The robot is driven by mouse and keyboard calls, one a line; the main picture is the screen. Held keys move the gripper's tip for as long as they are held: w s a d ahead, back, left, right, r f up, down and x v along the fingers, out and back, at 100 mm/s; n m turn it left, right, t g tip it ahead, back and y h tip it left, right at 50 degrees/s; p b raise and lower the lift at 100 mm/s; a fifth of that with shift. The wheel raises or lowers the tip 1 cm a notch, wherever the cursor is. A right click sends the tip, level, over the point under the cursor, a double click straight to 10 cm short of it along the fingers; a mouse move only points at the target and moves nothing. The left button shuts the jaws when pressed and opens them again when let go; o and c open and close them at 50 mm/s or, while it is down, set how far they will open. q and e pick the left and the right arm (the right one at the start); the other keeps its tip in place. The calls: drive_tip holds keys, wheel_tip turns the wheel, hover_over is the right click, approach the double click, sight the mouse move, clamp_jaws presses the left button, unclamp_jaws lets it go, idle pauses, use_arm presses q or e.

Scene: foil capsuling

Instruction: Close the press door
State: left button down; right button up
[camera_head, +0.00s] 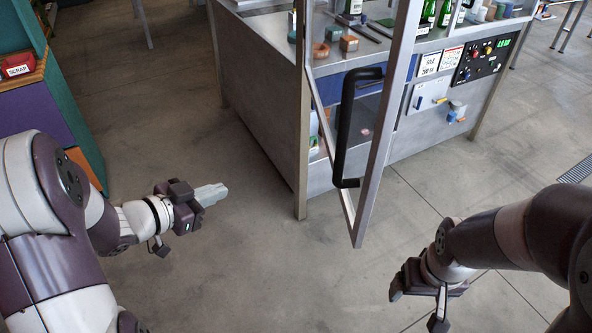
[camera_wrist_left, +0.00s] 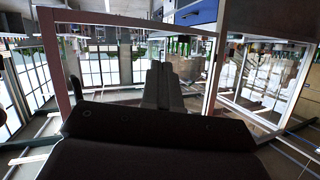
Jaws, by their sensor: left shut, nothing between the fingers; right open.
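The press door (camera_head: 378,150) is a clear panel in a grey metal frame. It stands open, swung out from the press toward me. Its long black handle (camera_head: 344,128) is upright on the panel. My left gripper (camera_head: 213,194) is shut and empty, over the floor to the left of the door and apart from it. Its closed fingers also show in the left wrist view (camera_wrist_left: 163,85), with metal-framed panes behind them; I cannot tell which pane is the door there. My right gripper (camera_head: 416,307) is open and empty, low to the right of the door and apart from the handle.
The press bench (camera_head: 262,95) stands behind the door, with bottles and small blocks on top. A control panel (camera_head: 482,58) with buttons is on its front. A shelf with a red scrap bin (camera_head: 17,66) stands at the left. The floor between my arms is clear.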

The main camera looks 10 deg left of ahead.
use_arm(q)
drive_tip(key=s+d+r+m+g+h, duration=0.4)
drive_tip(key=s+d+r+h, duration=0.2)
drive_tip(key=d+r+h, duration=0.15)
drive_tip(key=p+x, duration=0.2)
drive_tip(key=x, duration=1.1)
drive_tip(key=shift+d+h, duration=0.35)
